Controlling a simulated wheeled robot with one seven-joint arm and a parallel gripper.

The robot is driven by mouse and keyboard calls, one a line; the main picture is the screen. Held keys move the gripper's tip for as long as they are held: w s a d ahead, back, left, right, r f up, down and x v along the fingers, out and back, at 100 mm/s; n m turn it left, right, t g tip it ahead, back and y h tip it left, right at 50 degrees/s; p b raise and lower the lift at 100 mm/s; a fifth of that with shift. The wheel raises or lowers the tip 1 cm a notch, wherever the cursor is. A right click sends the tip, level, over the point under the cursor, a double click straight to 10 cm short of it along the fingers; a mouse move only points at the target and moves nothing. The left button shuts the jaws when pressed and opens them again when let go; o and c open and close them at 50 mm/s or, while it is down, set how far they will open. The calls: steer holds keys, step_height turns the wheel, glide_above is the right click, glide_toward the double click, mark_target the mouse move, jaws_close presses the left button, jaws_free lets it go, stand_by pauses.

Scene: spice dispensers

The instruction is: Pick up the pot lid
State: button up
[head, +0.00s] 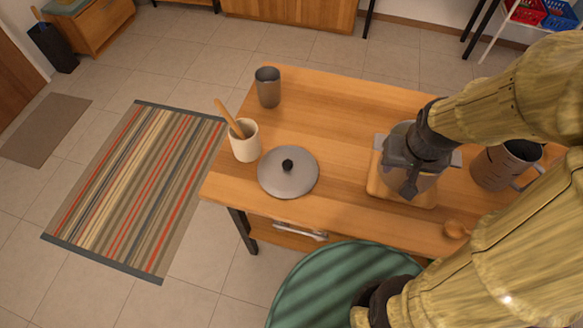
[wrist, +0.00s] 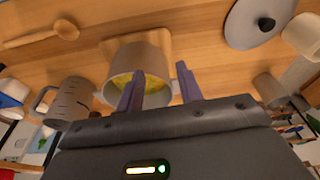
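The pot lid (head: 290,182) is a round grey disc with a black knob (head: 287,165). It lies flat near the table's front left corner, and shows at the top right of the wrist view (wrist: 243,22). My gripper (wrist: 158,70) is open, its two fingers apart, over the grey pot, to the right of the lid in the head view (head: 409,185). The pot (wrist: 122,60) stands uncovered on a wooden board (wrist: 160,38) with yellow contents. My gripper hides much of the pot in the head view. I see nothing held in the gripper.
On the wooden table (head: 330,110), a white crock (head: 245,148) with a wooden utensil stands beside the lid, and a grey cup (head: 268,88) behind. A grey jug (head: 495,168) stands right of the pot; a wooden spoon (head: 456,230) lies in front. Between lid and board is bare.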

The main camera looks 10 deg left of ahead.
steer(key=shift+o, duration=0.2)
steer(key=o, duration=0.3)
steer(key=shift+o, duration=0.2)
steer(key=w+a+n+g+p, duration=0.1)
steer(key=w+a+n+p, duration=0.2)
steer(key=a, duration=1)
steer(key=w+a+n+g+p, duration=0.1)
steer(key=w+a+n+p, duration=0.3)
steer(key=a, duration=0.9)
steer(key=shift+a+n+g, duration=0.3)
steer(key=shift+a+n, duration=0.05)
steer(key=shift+n, duration=0.25)
steer(key=shift+w+f, duration=0.1)
steer(key=shift+f, duration=0.05)
